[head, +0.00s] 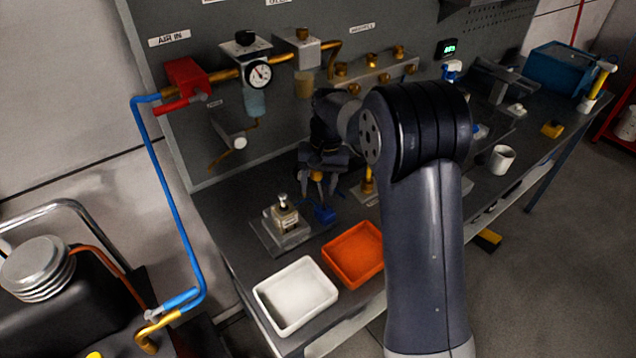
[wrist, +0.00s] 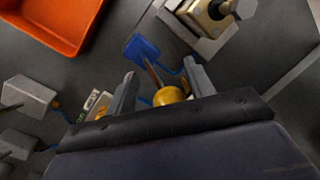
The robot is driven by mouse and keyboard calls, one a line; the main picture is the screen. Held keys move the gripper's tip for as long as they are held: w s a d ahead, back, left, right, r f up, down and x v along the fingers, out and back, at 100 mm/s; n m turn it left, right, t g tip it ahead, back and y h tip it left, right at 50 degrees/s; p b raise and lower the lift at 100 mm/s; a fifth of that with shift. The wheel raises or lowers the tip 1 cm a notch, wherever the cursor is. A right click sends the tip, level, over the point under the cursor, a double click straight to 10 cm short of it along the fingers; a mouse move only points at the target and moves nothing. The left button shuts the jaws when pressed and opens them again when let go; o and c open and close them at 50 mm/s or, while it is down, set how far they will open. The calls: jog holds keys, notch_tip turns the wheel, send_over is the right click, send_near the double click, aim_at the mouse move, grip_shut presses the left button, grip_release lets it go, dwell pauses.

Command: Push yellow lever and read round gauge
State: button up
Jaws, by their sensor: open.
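The round gauge (head: 259,74) has a white face with a dark needle and sits on the brass air line on the back panel; its scale is too small to read. My gripper (head: 322,178) is open, pointing down over the bench. In the wrist view, a round yellow knob (wrist: 168,96) on a thin rod shows between the fingers of my gripper (wrist: 158,88). The rod runs towards a blue piece (wrist: 141,48), also seen in the head view (head: 325,214). This looks like the yellow lever; I cannot tell whether a finger touches it.
A metal fixture (head: 285,217) stands left of my gripper. An orange tray (head: 352,254) and a white tray (head: 296,295) lie towards the bench's front edge. A red valve (head: 185,80) and blue hose (head: 165,180) are at left. A white mug (head: 502,158) stands at right.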

notch_tip(320, 180, up, 11)
jog(key=w+d+b, duration=0.1)
jog(key=shift+d+f, duration=0.15)
jog(key=shift+d, duration=0.05)
jog(key=shift+f, duration=0.1)
jog(key=f, duration=0.7)
jog(key=s+a+f+p, duration=0.1)
jog(key=f, duration=0.2)
jog(key=shift+a+f, duration=0.1)
jog(key=shift+f, duration=0.15)
jog(key=shift+r, duration=0.1)
